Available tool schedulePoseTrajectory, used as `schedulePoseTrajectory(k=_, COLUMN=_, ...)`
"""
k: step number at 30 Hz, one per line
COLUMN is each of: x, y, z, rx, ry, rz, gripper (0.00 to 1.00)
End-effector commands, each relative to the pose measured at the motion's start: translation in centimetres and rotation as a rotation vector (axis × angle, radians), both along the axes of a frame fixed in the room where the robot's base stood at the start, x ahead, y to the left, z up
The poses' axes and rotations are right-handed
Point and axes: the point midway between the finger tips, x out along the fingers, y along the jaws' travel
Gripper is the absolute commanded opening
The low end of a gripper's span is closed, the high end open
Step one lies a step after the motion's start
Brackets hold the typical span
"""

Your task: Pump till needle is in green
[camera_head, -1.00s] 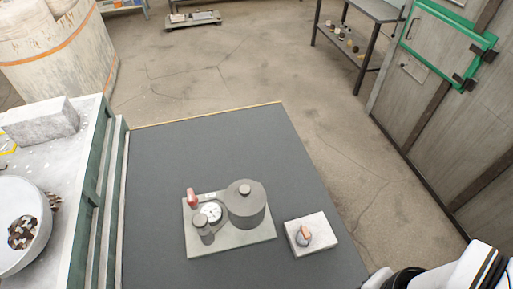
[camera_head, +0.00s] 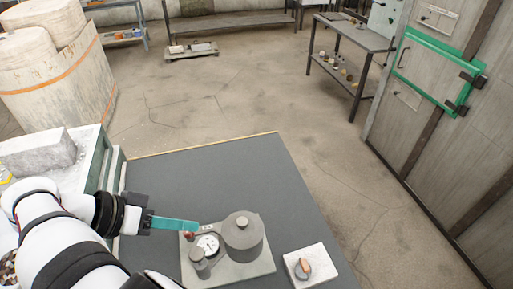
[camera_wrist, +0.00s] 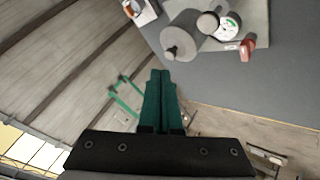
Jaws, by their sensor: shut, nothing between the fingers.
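The pump unit stands on a grey base plate (camera_head: 262,268) on the dark table. It has a large cylinder (camera_head: 243,240), a small cylinder (camera_head: 200,266), a round white gauge (camera_head: 207,244) and a red part (camera_head: 190,237). In the wrist view the gauge (camera_wrist: 229,27) shows a green patch; I cannot read its needle. The red part (camera_wrist: 247,49) is beside it. My gripper (camera_head: 197,226) is shut and empty, its teal fingertips near the red part in the head view.
A white box with an orange-marked knob (camera_head: 305,268) sits right of the pump. The dark table (camera_head: 220,175) is bare behind the pump. A white-topped cabinet (camera_head: 75,175) stands at the left, partly behind my arm.

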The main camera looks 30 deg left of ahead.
Motion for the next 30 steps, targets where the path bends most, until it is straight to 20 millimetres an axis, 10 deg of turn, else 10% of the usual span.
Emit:
schedulePoseTrajectory(k=14, x=-0.6, y=0.6, z=-0.5, rx=0.003, ry=-0.016, rz=0.012, gripper=0.0)
schedulePoseTrajectory(k=30, x=-0.6, y=0.6, z=-7.6, rx=0.001, ry=-0.016, rz=0.011, gripper=0.0)
